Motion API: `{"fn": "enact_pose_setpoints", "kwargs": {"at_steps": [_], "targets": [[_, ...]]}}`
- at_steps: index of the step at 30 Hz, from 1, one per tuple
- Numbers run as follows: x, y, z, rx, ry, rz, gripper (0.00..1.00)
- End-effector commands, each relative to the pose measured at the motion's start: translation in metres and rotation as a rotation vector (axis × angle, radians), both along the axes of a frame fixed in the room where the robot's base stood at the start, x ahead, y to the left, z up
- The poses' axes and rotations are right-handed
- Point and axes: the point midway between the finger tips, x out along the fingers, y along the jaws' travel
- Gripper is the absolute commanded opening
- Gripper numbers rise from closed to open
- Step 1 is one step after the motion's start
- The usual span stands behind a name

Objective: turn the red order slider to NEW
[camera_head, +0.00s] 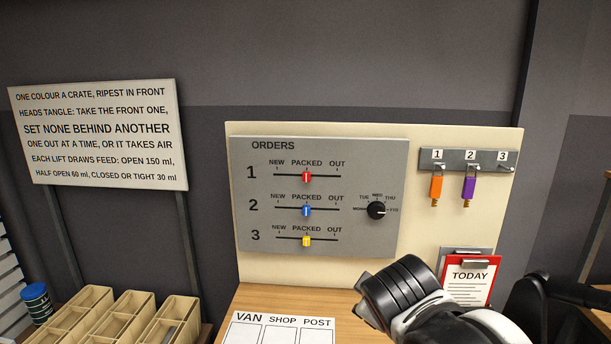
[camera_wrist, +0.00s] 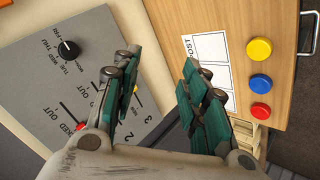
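The grey ORDERS panel (camera_head: 335,195) stands upright on a cream board. Its red order slider (camera_head: 307,177) is in row 1 at PACKED, the middle mark; NEW is the left mark and OUT the right. In the wrist view a bit of the red slider (camera_wrist: 80,127) shows at lower left, beside a finger that hides part of the panel. My gripper (camera_wrist: 160,66) is open and empty, with its two green-padded fingers apart. It is clear of the red slider. In the head view its fingers cannot be made out.
The blue slider (camera_head: 306,211) and yellow slider (camera_head: 306,240) are also at PACKED. A black day dial (camera_head: 376,210) sits right of them. Round yellow, blue and red discs (camera_wrist: 261,112) sit on the wooden surface.

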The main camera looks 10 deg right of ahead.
Motion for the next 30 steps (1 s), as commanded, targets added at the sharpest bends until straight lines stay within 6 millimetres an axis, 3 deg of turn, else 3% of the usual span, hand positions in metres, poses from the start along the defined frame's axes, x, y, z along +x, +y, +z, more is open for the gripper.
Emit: {"fn": "enact_pose_setpoints", "kwargs": {"at_steps": [5,10,18,24,30], "targets": [[0.063,-0.007,0.038,-0.424,0.005,0.234,0.40],[0.125,0.001,0.072,-0.889,0.039,0.454,0.40],[0.210,0.047,0.110,-1.625,0.152,0.726,0.40],[0.242,0.080,0.118,-1.972,0.232,0.816,0.40],[0.253,0.088,0.117,-2.061,0.257,0.835,0.40]]}}
